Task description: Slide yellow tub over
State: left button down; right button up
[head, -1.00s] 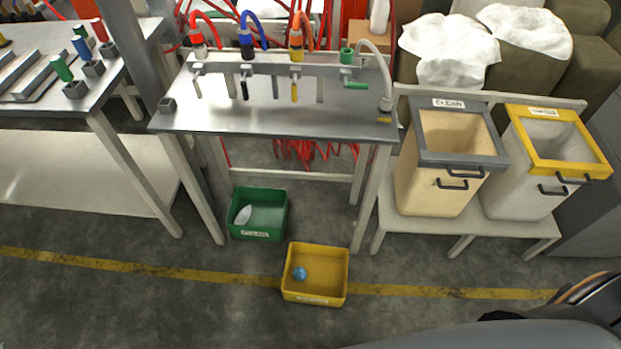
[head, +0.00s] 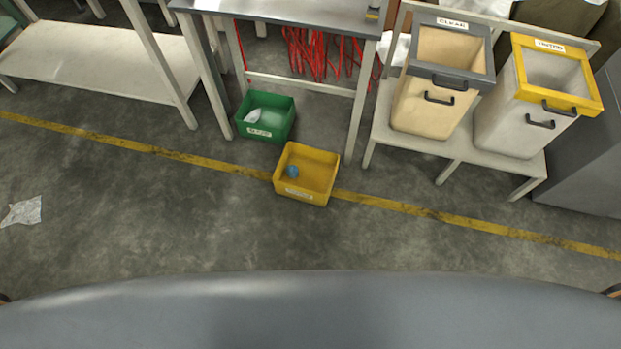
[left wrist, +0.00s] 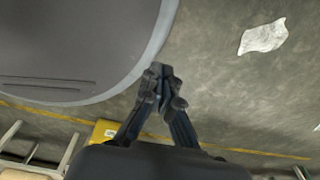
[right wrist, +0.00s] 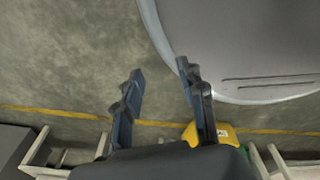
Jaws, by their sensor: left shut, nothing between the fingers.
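The yellow tub (head: 322,190) sits on the floor across the yellow line, with a small blue thing (head: 292,171) inside. The tub shows partly in the left wrist view (left wrist: 103,133) and in the right wrist view (right wrist: 228,133). My left gripper (left wrist: 158,70) is shut and empty, with its fingertips together, above the floor and apart from the tub. My right gripper (right wrist: 160,68) is open and empty, also apart from the tub. Neither gripper shows in the head view.
A green tub (head: 279,130) with a pale thing inside stands behind the yellow tub, under the metal table (head: 290,12). Two bins, one grey-rimmed (head: 420,105) and one yellow-rimmed (head: 497,125), stand on a low bench. A crumpled white sheet (head: 22,211) lies on open floor at left.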

aim_at(317, 168)
jog(key=i+j, duration=1.05)
jog(key=j, duration=0.15)
jog(key=i+j+z, duration=0.1)
jog(key=z, duration=1.5)
jog(key=i+j, duration=0.05)
